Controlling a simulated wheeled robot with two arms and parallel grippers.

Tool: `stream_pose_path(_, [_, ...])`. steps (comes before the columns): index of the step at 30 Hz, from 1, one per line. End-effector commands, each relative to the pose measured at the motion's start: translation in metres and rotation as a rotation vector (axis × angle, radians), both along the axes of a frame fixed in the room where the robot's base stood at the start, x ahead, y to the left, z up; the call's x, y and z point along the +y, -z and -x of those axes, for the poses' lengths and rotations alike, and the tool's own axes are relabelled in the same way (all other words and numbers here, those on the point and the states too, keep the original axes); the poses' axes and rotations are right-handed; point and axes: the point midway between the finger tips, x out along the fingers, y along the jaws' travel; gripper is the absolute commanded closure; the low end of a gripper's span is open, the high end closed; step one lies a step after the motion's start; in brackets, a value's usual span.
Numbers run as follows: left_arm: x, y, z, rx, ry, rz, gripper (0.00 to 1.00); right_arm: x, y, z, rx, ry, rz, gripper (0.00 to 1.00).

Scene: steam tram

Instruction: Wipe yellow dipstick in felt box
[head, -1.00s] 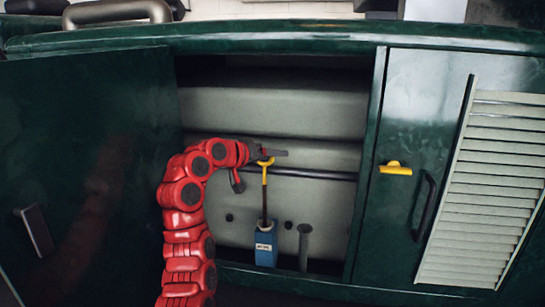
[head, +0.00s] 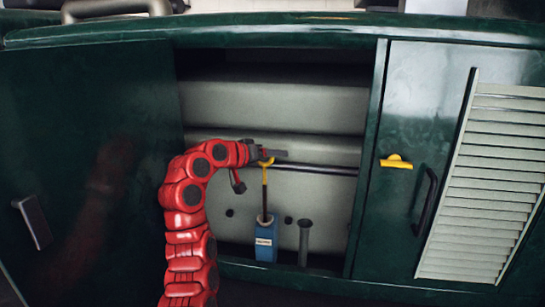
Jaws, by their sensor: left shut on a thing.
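The yellow dipstick (head: 265,178) stands roughly upright in the open compartment, with a yellow handle at its top and a dark rod below. My left gripper (head: 268,154), on the red arm, is shut on the dipstick's handle. The felt box (head: 265,245) is a small blue box with a pale label, low in the compartment. The rod's lower end reaches the top of the box, and its tip is hidden there. My right gripper is not in view.
A grey upright pipe (head: 304,243) stands just right of the box. A dark horizontal bar (head: 320,170) crosses behind the dipstick. The open green door (head: 80,150) is at left; a green panel with a yellow latch (head: 396,162), black handle (head: 426,202) and louvres (head: 490,180) is at right.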

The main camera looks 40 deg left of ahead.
Motion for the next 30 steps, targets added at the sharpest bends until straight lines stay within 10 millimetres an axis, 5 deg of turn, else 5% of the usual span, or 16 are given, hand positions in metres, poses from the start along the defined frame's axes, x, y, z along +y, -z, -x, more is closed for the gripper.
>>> stream_pose_path(30, [0.000,0.052,0.000,-0.001,0.001,0.000,1.00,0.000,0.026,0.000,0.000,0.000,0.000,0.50])
